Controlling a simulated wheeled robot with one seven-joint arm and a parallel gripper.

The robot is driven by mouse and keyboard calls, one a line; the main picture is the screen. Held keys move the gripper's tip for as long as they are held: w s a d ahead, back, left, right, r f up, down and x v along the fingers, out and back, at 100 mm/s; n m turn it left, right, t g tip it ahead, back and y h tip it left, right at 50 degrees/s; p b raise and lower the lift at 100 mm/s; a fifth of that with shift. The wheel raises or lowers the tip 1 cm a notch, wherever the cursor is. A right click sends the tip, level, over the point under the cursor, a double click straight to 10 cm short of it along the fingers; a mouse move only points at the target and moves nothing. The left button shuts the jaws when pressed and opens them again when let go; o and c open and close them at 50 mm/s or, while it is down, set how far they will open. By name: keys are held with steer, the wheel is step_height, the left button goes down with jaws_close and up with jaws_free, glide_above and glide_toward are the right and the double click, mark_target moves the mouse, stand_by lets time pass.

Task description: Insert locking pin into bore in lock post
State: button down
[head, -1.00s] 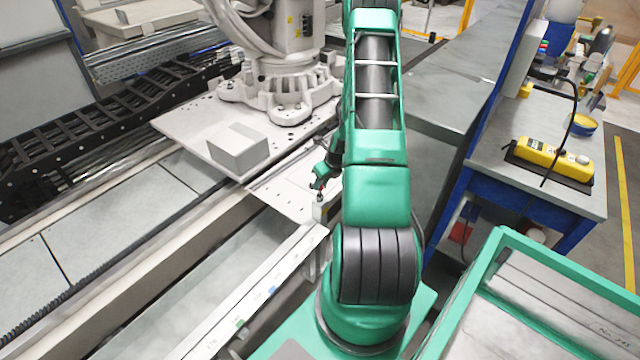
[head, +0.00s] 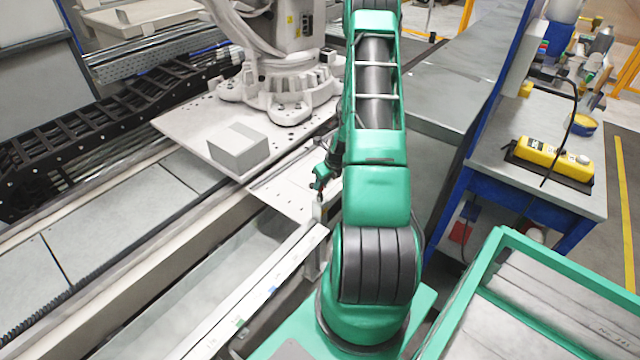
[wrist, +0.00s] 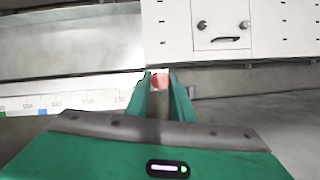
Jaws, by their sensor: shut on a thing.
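My gripper (wrist: 160,86) shows in the wrist view, its two green fingers closed around a small part with a red end. I take this part to be the locking pin (wrist: 160,81); most of it is hidden between the fingers. In the head view my gripper (head: 319,180) is small and partly hidden by my arm. It is just above a short pale post (head: 318,212) at the end of the rail, which looks like the lock post. I cannot make out the bore, nor whether pin and post touch.
A scale rail (head: 265,285) with coloured marks runs to the lower left of the post. A pale plate (head: 190,137) carries a grey block (head: 238,148) and a white robot base (head: 290,95). A workbench (head: 550,190) with a yellow pendant (head: 552,158) stands at right.

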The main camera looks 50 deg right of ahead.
mark_target(322, 187)
steer(key=shift+f, duration=1.55)
steer(key=c, duration=1.5)
jaws_free()
steer(key=shift+o, duration=0.2)
steer(key=v, duration=1)
steer(key=shift+r, duration=0.3)
steer(key=shift+s, duration=0.15)
